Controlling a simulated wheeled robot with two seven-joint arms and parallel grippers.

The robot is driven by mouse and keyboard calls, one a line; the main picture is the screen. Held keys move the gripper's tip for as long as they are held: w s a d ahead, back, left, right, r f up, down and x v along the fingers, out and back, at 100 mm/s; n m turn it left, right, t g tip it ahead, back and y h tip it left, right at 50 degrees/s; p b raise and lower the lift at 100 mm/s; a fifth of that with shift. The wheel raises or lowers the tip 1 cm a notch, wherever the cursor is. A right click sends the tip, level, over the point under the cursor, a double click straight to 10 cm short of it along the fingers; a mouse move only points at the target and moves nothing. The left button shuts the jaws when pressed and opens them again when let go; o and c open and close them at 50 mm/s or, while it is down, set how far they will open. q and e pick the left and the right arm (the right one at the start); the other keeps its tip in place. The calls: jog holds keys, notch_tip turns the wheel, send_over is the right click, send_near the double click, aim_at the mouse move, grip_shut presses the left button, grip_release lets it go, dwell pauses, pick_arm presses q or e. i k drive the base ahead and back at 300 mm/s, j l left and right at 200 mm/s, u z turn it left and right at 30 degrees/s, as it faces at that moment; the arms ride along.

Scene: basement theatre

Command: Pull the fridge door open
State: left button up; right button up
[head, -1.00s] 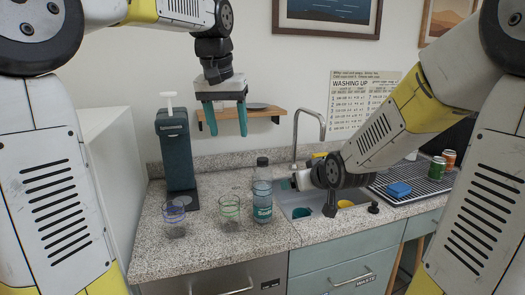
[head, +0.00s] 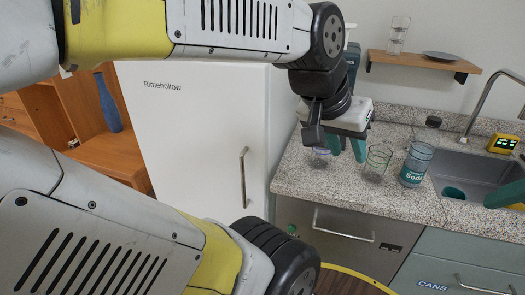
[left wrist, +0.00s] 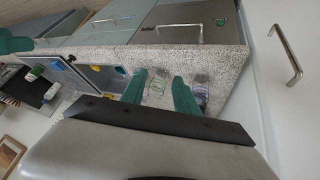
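The white fridge (head: 195,125), labelled Rimehollow, stands left of the counter with its door shut. Its upright metal handle (head: 242,178) is near the door's right edge. In the left wrist view the handle (left wrist: 287,55) shows at the upper right. My left gripper (head: 346,152) is open and empty, its teal fingers apart, over the counter's left end and right of the handle, not touching it. A teal finger, apparently of my right gripper (head: 504,195), shows at the right edge over the sink; the rest is out of view.
A wooden cabinet (head: 95,150) with a blue vase (head: 108,103) is left of the fridge.

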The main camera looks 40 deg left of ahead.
aim_at(200, 129)
jog(key=u, duration=2.05)
